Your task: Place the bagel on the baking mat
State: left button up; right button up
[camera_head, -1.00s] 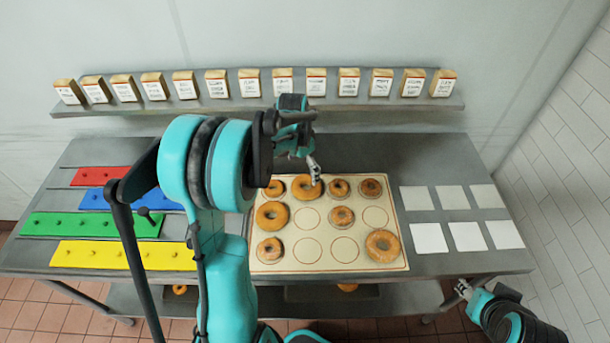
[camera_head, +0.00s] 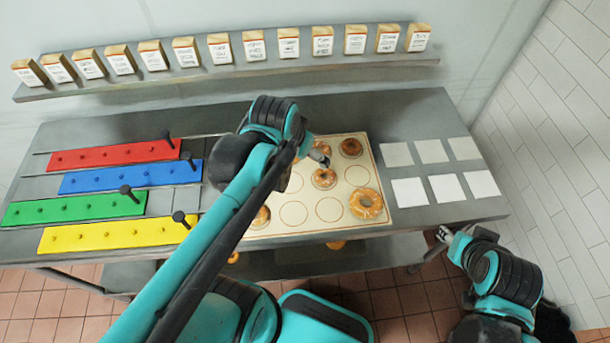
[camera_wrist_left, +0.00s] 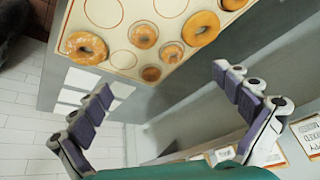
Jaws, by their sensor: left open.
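The baking mat (camera_head: 290,231) lies on the metal table, cream with printed circles. Bagels of different sizes sit on it: a large sugared one (camera_head: 366,204) at the front right, a small one (camera_head: 351,147) at the back right, and another (camera_head: 324,179) near the middle. Part of a bagel (camera_head: 261,217) shows beside my left arm, which hides much of the mat's left side. My left gripper (camera_head: 319,157) is over the back of the mat in the head view. In the left wrist view its fingers (camera_wrist_left: 168,108) are wide apart with nothing between them. My right gripper (camera_head: 443,236) is by the table's front right edge.
Red, blue, green (camera_head: 75,207) and yellow strips with pegs lie at the table's left. White square sheets (camera_head: 408,191) lie at its right. A wall shelf (camera_head: 225,72) holds several labelled boxes.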

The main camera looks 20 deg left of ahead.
pick_arm(q)
jog(key=s+d+f+n+t, duration=0.1)
jog(key=s+d+t, duration=0.1)
jog(key=s, duration=0.3)
jog(key=shift+s+d+f, duration=0.2)
jog(key=shift+s+d, duration=0.15)
jog(key=shift+d, duration=0.5)
